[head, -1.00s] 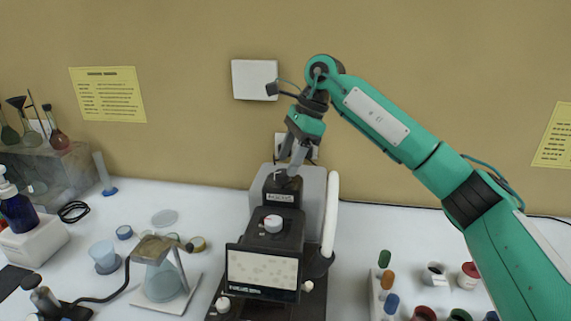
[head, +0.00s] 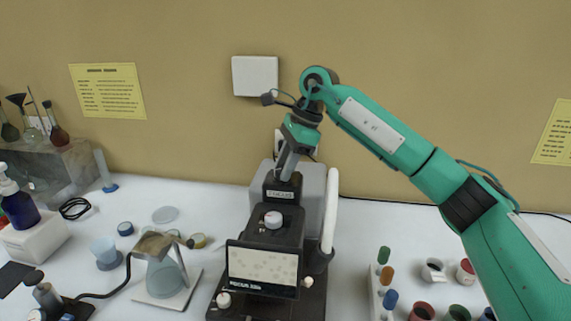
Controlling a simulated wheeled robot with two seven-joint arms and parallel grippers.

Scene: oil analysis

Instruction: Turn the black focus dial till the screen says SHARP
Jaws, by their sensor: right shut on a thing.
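A dark instrument stands on the white table with a small screen (head: 262,266) on its front. The screen shows pale round specks on a light field above a dark strip whose small text I cannot read. A label plate (head: 281,194) sits on the dark block at the instrument's top. My right gripper (head: 285,174) points down at the top of this block, shut on the black focus dial, which its fingers mostly hide. The fingers show nearly edge-on. My left gripper is out of view.
A white-topped knob (head: 273,220) sits on the instrument above the screen. A white tube (head: 330,212) stands at its right. A glass flask under a stand (head: 163,278) is to the left; a rack of coloured vials (head: 377,290) and several jars are to the right.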

